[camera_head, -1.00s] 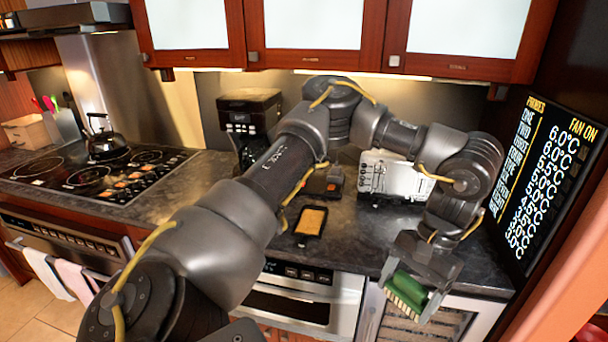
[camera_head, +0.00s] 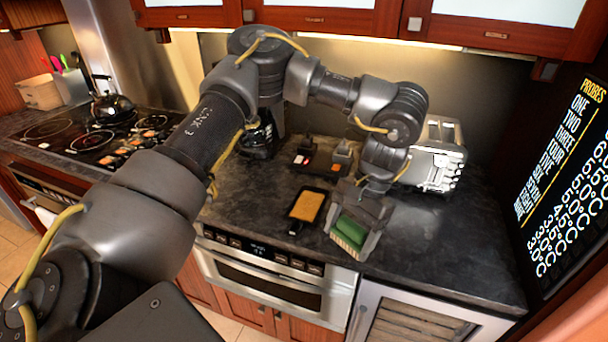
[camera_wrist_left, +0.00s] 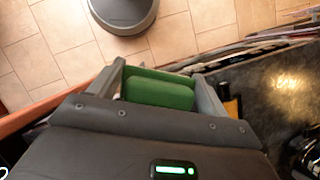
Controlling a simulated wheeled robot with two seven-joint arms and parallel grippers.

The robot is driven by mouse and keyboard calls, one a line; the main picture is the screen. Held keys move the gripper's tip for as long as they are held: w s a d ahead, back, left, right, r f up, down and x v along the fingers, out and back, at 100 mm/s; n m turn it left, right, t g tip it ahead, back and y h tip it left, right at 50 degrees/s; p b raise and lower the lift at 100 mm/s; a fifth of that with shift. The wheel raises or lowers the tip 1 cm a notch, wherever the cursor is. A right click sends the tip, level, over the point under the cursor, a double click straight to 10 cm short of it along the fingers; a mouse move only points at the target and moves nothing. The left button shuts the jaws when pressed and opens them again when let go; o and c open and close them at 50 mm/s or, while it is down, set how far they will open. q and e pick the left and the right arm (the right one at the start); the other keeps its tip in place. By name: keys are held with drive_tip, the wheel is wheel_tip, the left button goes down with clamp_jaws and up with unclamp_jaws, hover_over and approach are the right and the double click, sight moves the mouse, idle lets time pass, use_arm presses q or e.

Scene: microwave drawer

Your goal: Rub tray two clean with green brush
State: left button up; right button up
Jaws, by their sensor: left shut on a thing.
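My left gripper (camera_head: 352,238) is shut on the green brush (camera_head: 352,229), whose pale bristles face down and forward. The brush also shows between the fingers in the left wrist view (camera_wrist_left: 160,92). In the head view the brush is at the counter's front part, just right of a small dark tray (camera_head: 306,208) with a tan-yellow inside and a handle toward the front. The brush appears apart from the tray; its height above the counter is hard to tell. I see no number on the tray. My right gripper is not in view.
Behind the tray lies a dark base (camera_head: 318,157) with small blocks on it. A silver toaster (camera_head: 435,165) stands at the back right. A cooktop with a kettle (camera_head: 110,105) is at the left. The counter (camera_head: 440,240) is bare at the right. A drawer-front appliance (camera_head: 270,280) sits below.

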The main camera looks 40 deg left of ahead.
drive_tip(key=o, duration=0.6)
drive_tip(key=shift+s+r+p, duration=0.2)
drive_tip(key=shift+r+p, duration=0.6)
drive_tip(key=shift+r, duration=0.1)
use_arm(q)
drive_tip(key=w+a+f+m+t+y+p, duration=0.1)
drive_tip(key=w+a+m+t+y, duration=0.1)
drive_tip(key=w+m, duration=0.5)
drive_tip(key=w+a+f+m+t+y+p, duration=0.1)
drive_tip(key=w+f+m+t+y, duration=0.1)
drive_tip(key=w+m, duration=0.5)
drive_tip(key=w+a+f+m+t+h+p, duration=0.1)
drive_tip(key=a+m+t, duration=0.1)
drive_tip(key=a+m, duration=0.6)
drive_tip(key=w+a+f+m+t+h+p, duration=0.1)
drive_tip(key=a+f+m+t+h, duration=0.1)
drive_tip(key=a+m, duration=0.6)
drive_tip(key=shift+a+f+t+p, duration=0.25)
drive_tip(key=shift+a+t+p, duration=0.05)
drive_tip(key=shift+a, duration=1.95)
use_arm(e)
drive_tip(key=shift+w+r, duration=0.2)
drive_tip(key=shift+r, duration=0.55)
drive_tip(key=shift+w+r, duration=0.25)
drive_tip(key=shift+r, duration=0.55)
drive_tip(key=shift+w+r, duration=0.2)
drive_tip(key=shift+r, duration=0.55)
use_arm(q)
drive_tip(key=shift+w, duration=0.1)
